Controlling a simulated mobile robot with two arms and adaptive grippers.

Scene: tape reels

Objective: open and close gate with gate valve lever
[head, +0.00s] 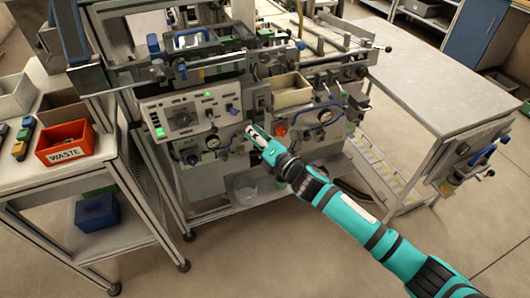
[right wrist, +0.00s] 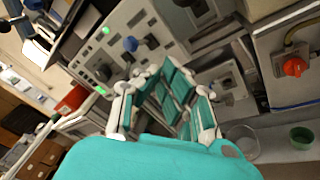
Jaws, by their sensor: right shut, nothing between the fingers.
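My right gripper (head: 256,137) is in front of the machine's lower front, just below the control panel (head: 186,113). It is shut and empty; its teal and white fingers also fill the middle of the right wrist view (right wrist: 162,85). A blue knob or lever (head: 232,110) sits at the panel's right end, up and left of the gripper; it also shows in the right wrist view (right wrist: 131,44). A red-orange knob (head: 281,130) is just right of the fingers, and it shows in the right wrist view (right wrist: 295,66). I cannot tell which part is the gate valve lever. My left gripper is out of view.
A grey side table (head: 430,85) stands right of the machine. A cart at left carries a red waste bin (head: 65,142), with a blue box (head: 97,211) below. A beige tray (head: 291,91) is mounted above my gripper. A clear container (head: 245,187) sits low. Floor in front is open.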

